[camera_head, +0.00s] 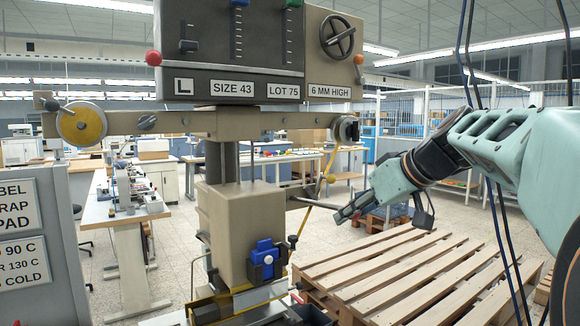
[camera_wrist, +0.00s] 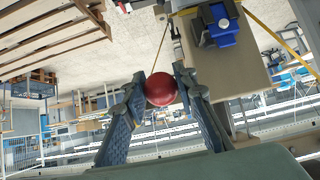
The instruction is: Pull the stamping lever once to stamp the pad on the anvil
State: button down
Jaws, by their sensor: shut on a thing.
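The stamping press (camera_head: 240,225) stands in the middle of the head view, a beige body with a blue part (camera_head: 265,252) on its front. A thin grey lever rod (camera_head: 312,203) sticks out from its right side towards my gripper (camera_head: 343,213). In the wrist view, my gripper (camera_wrist: 160,88) is closed around a red ball knob (camera_wrist: 162,89), one finger on each side. The knob is hidden by the fingers in the head view. A grey metal block (camera_head: 262,296) sits low under the press body. I cannot make out the pad clearly there.
A wooden pallet (camera_head: 410,278) lies at the right below my arm. A grey sign panel (camera_head: 38,240) stands at the left. Cables hang in front of my arm. Workbenches (camera_head: 125,212) stand further back.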

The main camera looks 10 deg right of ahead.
jog(key=shift+f, duration=0.1)
notch_tip(320, 180, down, 3)
jog(key=b, duration=0.3)
jog(key=shift+f, duration=0.1)
notch_tip(320, 180, down, 3)
jog(key=b, duration=0.3)
jog(key=shift+w, duration=0.1)
dwell(0.5)
